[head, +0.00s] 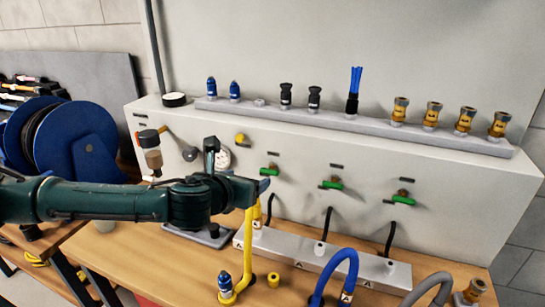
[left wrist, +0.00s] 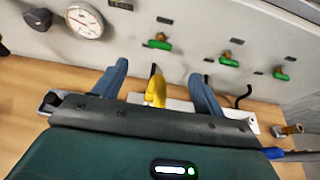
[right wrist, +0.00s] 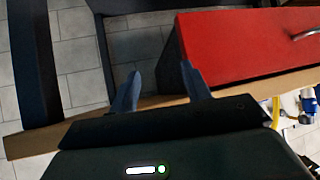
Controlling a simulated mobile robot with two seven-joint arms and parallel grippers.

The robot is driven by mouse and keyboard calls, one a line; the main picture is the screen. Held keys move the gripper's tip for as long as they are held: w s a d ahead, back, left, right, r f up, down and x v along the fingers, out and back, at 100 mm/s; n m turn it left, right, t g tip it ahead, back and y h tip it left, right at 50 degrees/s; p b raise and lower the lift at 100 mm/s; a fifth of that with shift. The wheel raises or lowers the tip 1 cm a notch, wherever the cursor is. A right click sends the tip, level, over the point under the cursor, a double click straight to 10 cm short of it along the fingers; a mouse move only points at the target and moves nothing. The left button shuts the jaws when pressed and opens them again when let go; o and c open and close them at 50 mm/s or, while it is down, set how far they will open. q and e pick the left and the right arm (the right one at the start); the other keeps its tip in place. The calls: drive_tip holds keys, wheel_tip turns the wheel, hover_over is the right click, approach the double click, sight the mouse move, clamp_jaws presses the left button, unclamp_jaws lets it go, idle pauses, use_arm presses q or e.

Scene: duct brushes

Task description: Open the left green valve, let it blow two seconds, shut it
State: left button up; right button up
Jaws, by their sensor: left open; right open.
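The left green valve (head: 269,170) is on the front of the pale wall box, leftmost of three green-handled valves. It also shows in the left wrist view (left wrist: 158,43), beyond the fingertips. My left gripper (head: 264,186) is open, just below and in front of this valve in the head view. In the left wrist view its two blue fingers (left wrist: 157,78) stand apart, with a yellow hose end (left wrist: 155,92) showing between them; I cannot tell whether it is touched. My right gripper (right wrist: 161,82) is open and empty in the right wrist view, near a table edge.
The middle valve (head: 332,184) and right valve (head: 403,198) are farther right. A gauge (left wrist: 84,22) is left of the left valve. A metal rail (head: 320,258) and yellow (head: 246,250), blue (head: 338,262) and grey hoses crowd the bench. A red drawer unit (right wrist: 245,50) is near my right gripper.

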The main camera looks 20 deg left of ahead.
sight(269, 169)
use_arm(q)
drive_tip(key=x, duration=1.3)
drive_tip(key=shift+p, duration=0.4)
drive_tip(key=shift+c, duration=0.2)
drive_tip(key=c, duration=0.9)
drive_tip(key=shift+c, duration=0.2)
